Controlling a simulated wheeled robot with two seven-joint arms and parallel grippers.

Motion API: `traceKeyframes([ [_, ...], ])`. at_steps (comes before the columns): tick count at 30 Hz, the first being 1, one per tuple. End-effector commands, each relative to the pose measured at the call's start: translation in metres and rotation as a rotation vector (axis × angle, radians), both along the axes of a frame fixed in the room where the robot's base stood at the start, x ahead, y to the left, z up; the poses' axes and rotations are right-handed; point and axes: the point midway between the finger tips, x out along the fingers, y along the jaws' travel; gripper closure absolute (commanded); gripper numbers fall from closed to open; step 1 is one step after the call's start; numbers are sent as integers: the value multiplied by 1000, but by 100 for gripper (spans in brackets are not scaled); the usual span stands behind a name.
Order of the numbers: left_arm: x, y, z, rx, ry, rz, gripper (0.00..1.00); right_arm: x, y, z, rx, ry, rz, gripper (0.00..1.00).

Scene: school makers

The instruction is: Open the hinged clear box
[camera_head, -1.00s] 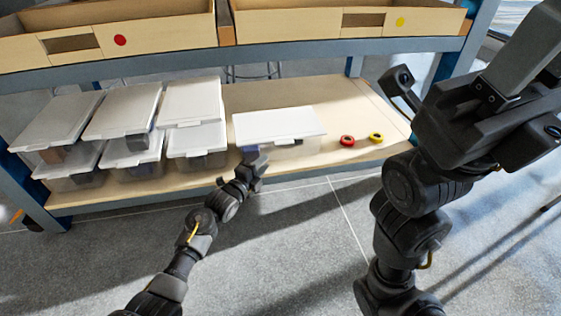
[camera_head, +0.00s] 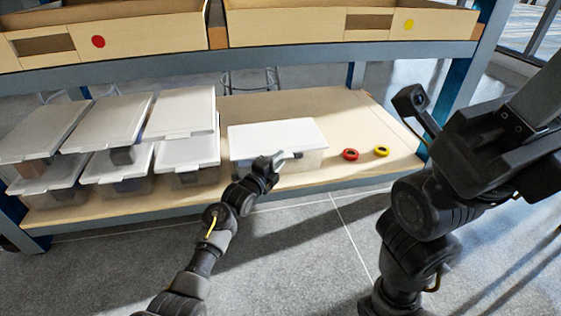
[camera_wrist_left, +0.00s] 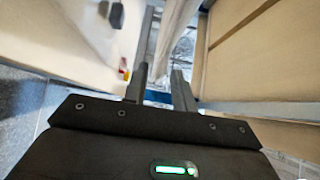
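The clear box (camera_head: 312,160) stands on the lower shelf, right of the stacked boxes. Its white lid (camera_head: 275,134) lies flat and shut on it. My left gripper (camera_head: 279,157) is at the front of this box, just below the lid's front edge; whether it touches cannot be told. In the left wrist view, my left gripper (camera_wrist_left: 163,86) has its two fingers apart with nothing visible between them. A pale surface fills the left of that view. My right arm (camera_head: 440,205) is raised at the right; its fingertips cannot be made out clearly.
Several lidded clear boxes (camera_head: 185,153) are stacked at the left of the lower shelf (camera_head: 330,105). A red ring (camera_head: 350,155) and a yellow ring (camera_head: 381,151) lie right of the box. Wooden bins (camera_head: 300,24) stand on the upper shelf. The floor in front is clear.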

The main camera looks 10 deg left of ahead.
Motion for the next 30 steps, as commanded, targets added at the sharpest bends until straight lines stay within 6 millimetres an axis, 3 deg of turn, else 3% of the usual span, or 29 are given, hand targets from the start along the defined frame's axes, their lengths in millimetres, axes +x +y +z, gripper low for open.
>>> traceKeyframes([
  [10, 1, -1, 1, 0, 0, 0, 75, 0, 0, -1, 2, 1, 1, 64],
  [16, 1, -1, 0, 0, 0, 0, 100, 0, 0, -1, 2, 1, 1, 64],
  [30, 1, -1, 0, 0, 0, 0, 100, 0, 0, -1, 2, 1, 0, 64],
])
